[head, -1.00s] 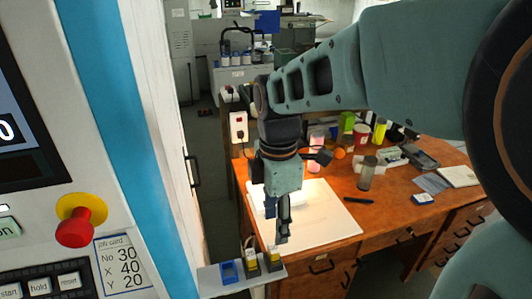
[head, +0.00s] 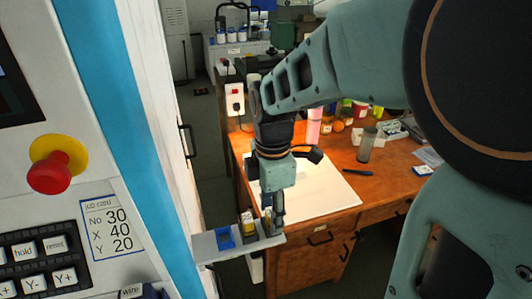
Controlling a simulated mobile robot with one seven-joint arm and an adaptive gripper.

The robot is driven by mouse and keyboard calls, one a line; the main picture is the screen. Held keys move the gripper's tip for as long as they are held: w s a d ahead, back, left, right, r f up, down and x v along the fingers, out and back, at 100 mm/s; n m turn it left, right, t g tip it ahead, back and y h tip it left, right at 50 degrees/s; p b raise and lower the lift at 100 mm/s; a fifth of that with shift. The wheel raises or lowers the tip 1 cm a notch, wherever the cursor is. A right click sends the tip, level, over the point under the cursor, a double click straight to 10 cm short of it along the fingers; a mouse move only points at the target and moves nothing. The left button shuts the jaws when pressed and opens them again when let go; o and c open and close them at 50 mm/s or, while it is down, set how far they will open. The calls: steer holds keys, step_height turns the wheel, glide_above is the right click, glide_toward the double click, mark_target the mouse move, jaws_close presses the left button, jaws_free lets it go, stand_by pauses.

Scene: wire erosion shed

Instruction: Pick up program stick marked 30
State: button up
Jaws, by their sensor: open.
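Two small sticks with yellow on them stand upright in dark holders on a narrow grey shelf (head: 206,249) beside the machine. One stick (head: 248,226) is in plain view. The other stick (head: 266,228) is at the right end, partly hidden by my gripper. Any numbers on the sticks are too small to read, so I cannot tell which is marked 30. My gripper (head: 276,226) points down and is open, with its fingers at the right-end stick. I cannot tell whether they touch it. A blue holder (head: 225,238) at the left looks empty.
The machine panel with a red stop button (head: 50,172) and a job card (head: 110,229) reading No 30, X 40, Y 20 stands close at left. A wooden desk (head: 390,178) with a white sheet, a pink bottle (head: 313,126) and other items lies behind the shelf.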

steer(key=shift+c, duration=0.2)
jaws_close()
stand_by(0.3)
